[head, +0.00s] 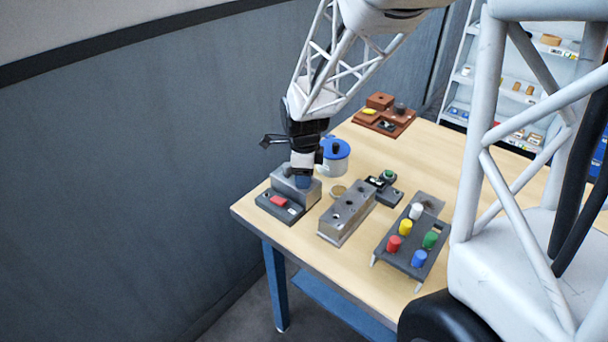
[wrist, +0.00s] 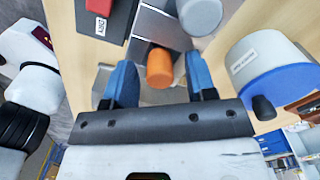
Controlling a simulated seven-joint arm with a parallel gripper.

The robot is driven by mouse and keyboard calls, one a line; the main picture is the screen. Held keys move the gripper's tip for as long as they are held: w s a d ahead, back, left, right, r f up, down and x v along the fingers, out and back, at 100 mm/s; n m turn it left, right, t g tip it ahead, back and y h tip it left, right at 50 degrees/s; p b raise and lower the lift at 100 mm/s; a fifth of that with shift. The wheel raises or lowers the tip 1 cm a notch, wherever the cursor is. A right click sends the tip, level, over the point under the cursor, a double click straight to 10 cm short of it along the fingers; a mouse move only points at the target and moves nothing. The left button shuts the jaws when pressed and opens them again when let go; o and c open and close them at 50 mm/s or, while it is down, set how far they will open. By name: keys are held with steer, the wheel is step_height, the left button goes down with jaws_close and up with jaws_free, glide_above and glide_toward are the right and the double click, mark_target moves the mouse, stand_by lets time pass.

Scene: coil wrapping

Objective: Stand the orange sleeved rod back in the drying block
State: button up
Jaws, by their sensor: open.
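The orange sleeved rod (wrist: 160,68) shows in the wrist view as a short orange cylinder between my gripper's two blue fingertips. There is a visible gap on both sides of it. My gripper (head: 304,183) is open and low at the right side of the grey drying block (head: 281,184). The block, on a dark base with a "DRY" label, also shows in the wrist view (wrist: 154,28), just beyond the rod. The rod is hidden in the head view. I cannot tell whether its lower end is in a hole.
A long metal block (head: 346,216) with holes and a dark rack (head: 412,248) of coloured caps stand to the right. A brown tray (head: 384,118) is at the back. The front table strip is clear.

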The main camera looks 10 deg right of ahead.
step_height(320, 180, up, 12)
stand_by(0.7)
stand_by(0.4)
steer(key=shift+s, duration=0.1)
steer(key=s+d+r+n+t, duration=0.1)
steer(key=s+d+n, duration=0.2)
steer(key=s+n, duration=0.3)
steer(key=s+d+r+n, duration=0.1)
steer(key=s+d+n, duration=0.3)
steer(key=s, duration=0.9)
steer(key=s+d+r+n+t, duration=0.1)
steer(key=s+d+n, duration=0.3)
steer(key=s+n, duration=0.5)
steer(key=shift+s+d+r+n+t, duration=0.2)
steer(key=shift+s+r+n+t, duration=0.1)
steer(key=shift+s+r+n, duration=0.15)
